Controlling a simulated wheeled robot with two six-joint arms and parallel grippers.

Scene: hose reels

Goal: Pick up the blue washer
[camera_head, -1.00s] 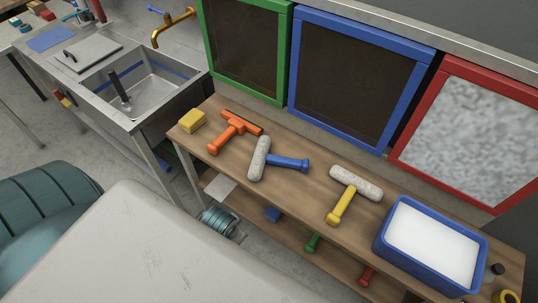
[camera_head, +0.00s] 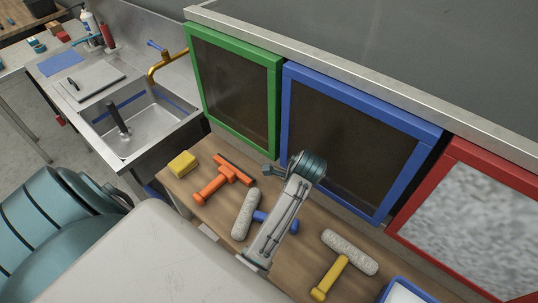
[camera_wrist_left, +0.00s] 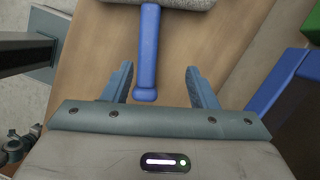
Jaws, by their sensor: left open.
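The blue washer lies on the wooden bench, with a pale fleece head (camera_head: 245,214) and a blue handle (camera_head: 291,226) pointing right. My arm hides the middle of its handle in the head view. In the left wrist view the handle (camera_wrist_left: 148,45) runs down from the fleece head (camera_wrist_left: 185,3), and its rounded end lies between the fingers in the picture. My left gripper (camera_head: 267,171) is open and empty. It also shows in the left wrist view (camera_wrist_left: 157,70), with a finger on each side of the handle; no contact is visible. My right gripper is out of view.
An orange squeegee (camera_head: 212,188) and a yellow sponge (camera_head: 183,164) lie left of the washer. A yellow-handled washer (camera_head: 329,279) and a blue tub (camera_head: 402,292) are on the right. Green (camera_head: 193,82), blue (camera_head: 410,118) and red (camera_head: 437,182) frames stand behind.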

